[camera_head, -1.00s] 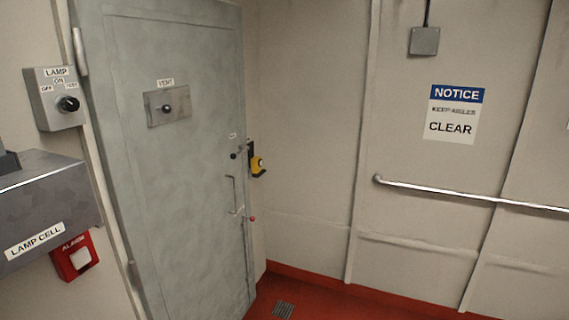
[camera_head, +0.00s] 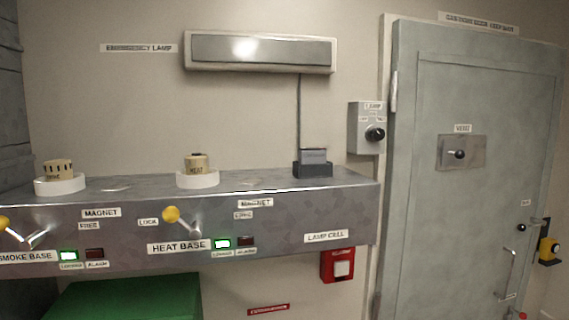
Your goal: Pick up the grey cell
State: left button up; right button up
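A grey cell (camera_head: 313,156) stands upright in a dark holder (camera_head: 313,170) at the right end of the metal shelf, above the LAMP CELL label (camera_head: 326,236). A thin cable runs down the wall from the emergency lamp (camera_head: 262,50) to behind the cell. Neither of my grippers shows in the view.
The metal shelf (camera_head: 130,232) also carries a tan HEAT detector (camera_head: 196,164) and another tan detector (camera_head: 58,168), each on a white base. Yellow-knobbed levers stick out in front. A green box (camera_head: 125,302) is below. A grey door (camera_head: 480,90) stands at right.

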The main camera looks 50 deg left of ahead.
aim_at(309, 155)
jog(key=u, duration=1.4)
